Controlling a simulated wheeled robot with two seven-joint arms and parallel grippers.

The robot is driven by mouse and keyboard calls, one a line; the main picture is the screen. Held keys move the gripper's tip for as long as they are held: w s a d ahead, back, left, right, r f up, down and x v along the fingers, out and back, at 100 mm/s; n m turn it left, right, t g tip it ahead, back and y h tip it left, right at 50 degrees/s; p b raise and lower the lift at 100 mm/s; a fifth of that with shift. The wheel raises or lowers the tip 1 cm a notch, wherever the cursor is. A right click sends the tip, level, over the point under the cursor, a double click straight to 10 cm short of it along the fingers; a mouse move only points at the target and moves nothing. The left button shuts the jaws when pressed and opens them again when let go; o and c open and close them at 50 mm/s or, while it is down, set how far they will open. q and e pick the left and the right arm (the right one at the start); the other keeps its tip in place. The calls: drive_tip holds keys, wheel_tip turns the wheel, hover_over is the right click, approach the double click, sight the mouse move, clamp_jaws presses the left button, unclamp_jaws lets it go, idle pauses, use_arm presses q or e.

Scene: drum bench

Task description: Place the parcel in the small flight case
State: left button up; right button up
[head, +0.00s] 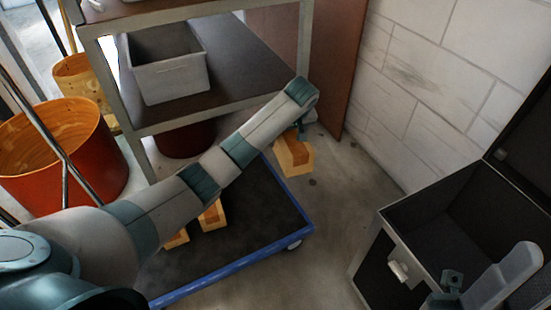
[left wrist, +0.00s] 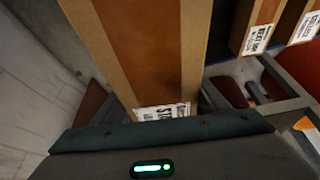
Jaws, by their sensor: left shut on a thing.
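The parcel (head: 293,155), a tan box with a darker brown band, hangs from my left gripper (head: 302,132) beyond the far right corner of the blue-edged dolly. My left gripper is shut on it; the fingertips are hard to make out. In the left wrist view the parcel (left wrist: 155,50) fills the upper middle, with a printed label near the gripper. The flight case (head: 385,260) stands open at the lower right, dark inside, its lid raised at the right. Part of my right arm shows over its front; its gripper (head: 452,283) is only partly seen.
The dolly (head: 235,281) holds two more parcels (head: 211,215) (head: 177,238), partly behind my left arm. A metal shelf (head: 240,121) with a grey bin (head: 172,80) stands behind. Orange drum shells (head: 100,185) are at left. Bare floor (head: 335,220) lies between dolly and case.

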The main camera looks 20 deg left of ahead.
sight(295, 133)
use_arm(q)
drive_tip(key=shift+o, duration=0.2)
drive_tip(key=d+r, duration=0.1)
drive_tip(key=r, duration=0.1)
drive_tip(key=d+r+m, duration=0.1)
drive_tip(key=r, duration=0.2)
drive_tip(key=s+d+r+m, duration=0.1)
drive_tip(key=r, duration=0.2)
drive_tip(key=shift+s+d+t+h, duration=0.1)
drive_tip(key=shift+d+t+h, duration=0.1)
drive_tip(key=shift+t+h, duration=0.15)
drive_tip(key=s+r, duration=0.1)
drive_tip(key=s+d+r+m, duration=0.2)
drive_tip(key=r, duration=0.1)
drive_tip(key=shift+s+d+h, duration=0.25)
drive_tip(key=shift+s, duration=0.15)
drive_tip(key=s+r+m+h, duration=0.1)
drive_tip(key=s+m, duration=0.1)
drive_tip(key=s, duration=0.5)
drive_tip(key=s+d+r+m, duration=0.1)
drive_tip(key=s+r+m, duration=0.1)
drive_tip(key=s, duration=0.5)
drive_tip(key=shift+d+m+t+h, duration=0.15)
drive_tip(key=shift+m+t+h, duration=0.15)
drive_tip(key=shift+t+h, duration=0.1)
drive_tip(key=shift+r, duration=0.1)
